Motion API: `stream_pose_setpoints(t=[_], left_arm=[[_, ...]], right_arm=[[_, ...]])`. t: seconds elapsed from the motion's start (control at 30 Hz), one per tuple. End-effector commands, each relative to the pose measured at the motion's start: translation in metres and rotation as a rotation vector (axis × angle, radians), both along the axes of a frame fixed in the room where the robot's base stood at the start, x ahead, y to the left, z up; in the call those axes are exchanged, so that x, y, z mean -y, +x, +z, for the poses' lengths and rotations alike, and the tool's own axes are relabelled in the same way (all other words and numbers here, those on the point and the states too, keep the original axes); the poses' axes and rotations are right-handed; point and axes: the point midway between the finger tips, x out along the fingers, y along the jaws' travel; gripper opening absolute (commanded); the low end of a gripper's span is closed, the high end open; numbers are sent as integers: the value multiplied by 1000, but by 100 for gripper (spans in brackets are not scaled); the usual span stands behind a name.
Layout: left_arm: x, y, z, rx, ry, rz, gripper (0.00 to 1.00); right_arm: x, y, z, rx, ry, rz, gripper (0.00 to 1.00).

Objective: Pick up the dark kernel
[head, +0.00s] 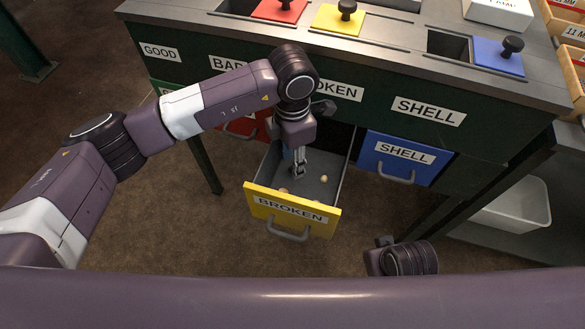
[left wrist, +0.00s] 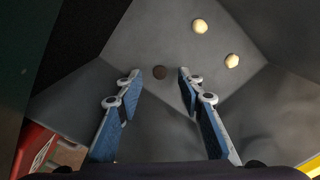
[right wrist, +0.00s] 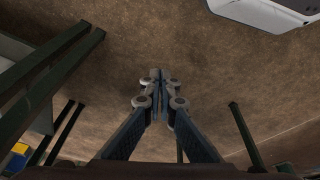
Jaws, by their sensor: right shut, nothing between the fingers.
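The dark kernel (left wrist: 159,72) is a small round dark brown piece on the grey drawer floor in the left wrist view. It lies between and a little beyond my left fingertips. My left gripper (head: 299,170) points down inside the open yellow BROKEN drawer (head: 262,205). In the left wrist view its blue-padded fingers (left wrist: 158,78) stand apart with nothing between them. In the head view I cannot make out the dark kernel by the gripper. My right gripper (right wrist: 157,80) is shut and empty over the brown floor, away from the drawer.
Two pale kernels (left wrist: 200,26) (left wrist: 231,61) lie in the same drawer, right of the dark one. The drawer walls stand close around my left gripper. A blue SHELL drawer (head: 396,158) is at the right. A white bin (head: 512,205) stands on a lower shelf.

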Motion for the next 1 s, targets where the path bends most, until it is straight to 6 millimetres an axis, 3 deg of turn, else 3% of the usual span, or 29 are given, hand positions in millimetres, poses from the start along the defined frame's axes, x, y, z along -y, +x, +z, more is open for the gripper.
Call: stream_pose_setpoints(t=[0.13,0.4,0.67,1.0], left_arm=[[0,0,-17,-1,-1,0,35],[0,0,-19,1,-1,-1,35],[0,0,-19,1,-1,-1,8],[0,0,-19,1,-1,-1,7]], right_arm=[[0,0,7,5,0,-1,0],[0,-1,9,3,0,-1,0],[0,-1,9,3,0,-1,0],[1,-1,9,3,0,-1,0]])
